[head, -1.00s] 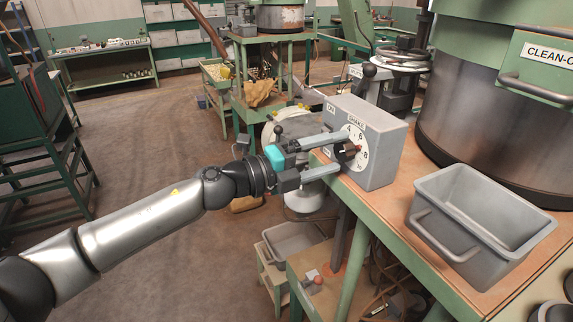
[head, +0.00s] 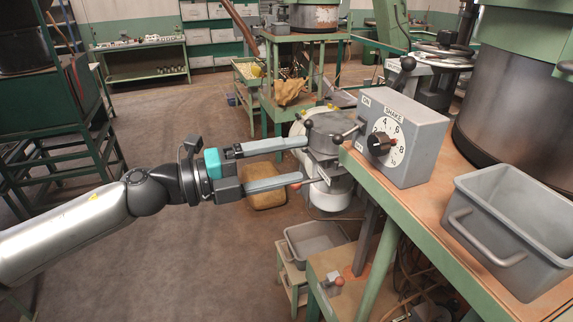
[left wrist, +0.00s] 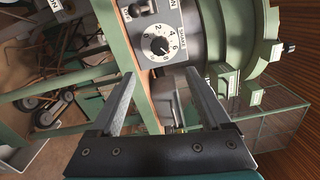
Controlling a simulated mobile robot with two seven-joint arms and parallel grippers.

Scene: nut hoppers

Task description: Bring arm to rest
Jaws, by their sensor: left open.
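My left gripper (head: 303,161) is open and empty, its two grey fingers pointing right in the head view. It is in the air to the left of the grey control box (head: 415,135), apart from it. The box stands on the bench corner and carries a white numbered dial with a black knob (head: 380,144) and a "SHAKE" label. In the left wrist view, the open fingers (left wrist: 158,85) show with the dial (left wrist: 160,44) beyond them. My right gripper is not in view.
A grey bin (head: 515,225) with a handle stands on the green-edged bench (head: 425,232), right of the box. A large round hopper (head: 510,110) rises behind. A lower grey bin (head: 313,240) sits below the bench's left side. The floor at left (head: 200,265) is open.

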